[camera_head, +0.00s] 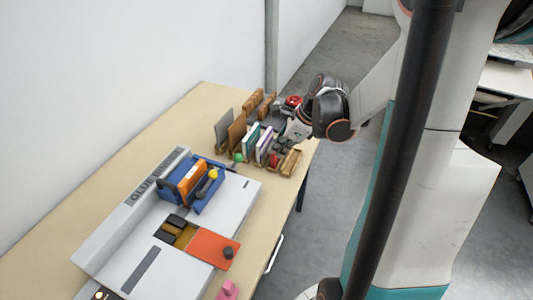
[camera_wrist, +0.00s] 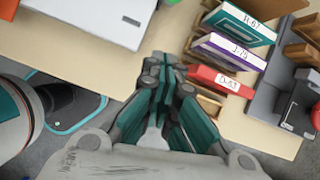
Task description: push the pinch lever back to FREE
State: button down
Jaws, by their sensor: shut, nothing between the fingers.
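The white gluing machine (camera_head: 215,222) lies along the table in the head view; its corner shows in the wrist view (camera_wrist: 95,12). A blue clamp unit (camera_head: 208,200) on it holds an orange block (camera_head: 190,180). A dark lever with a yellow knob (camera_head: 213,174) and a green knob (camera_head: 238,157) are at this unit. I cannot tell which is the pinch lever, and no FREE mark is readable. My gripper (camera_wrist: 170,72) is shut and empty, pointing down near the table edge beside the book rack, apart from the machine.
Upright books stand in the rack, including teal (camera_wrist: 238,25), purple (camera_wrist: 230,50) and red (camera_wrist: 220,82) ones. Brown boards (camera_head: 237,130) stand behind. Bare table (camera_wrist: 60,45) lies beside the machine.

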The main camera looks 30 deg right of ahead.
aim_at(234, 164)
jog(key=w+a+f+b, duration=0.3)
jog(key=w+a+f, duration=0.2)
jog(key=w+f, duration=0.1)
jog(key=shift+a+f+b, duration=0.2)
jog(key=shift+f+b, duration=0.1)
jog(key=shift+f, duration=0.25)
jog(key=shift+w+a+r+g+h+p, duration=0.15)
jog(key=shift+w+r+g+h+p, duration=0.15)
jog(key=shift+g+p, duration=0.1)
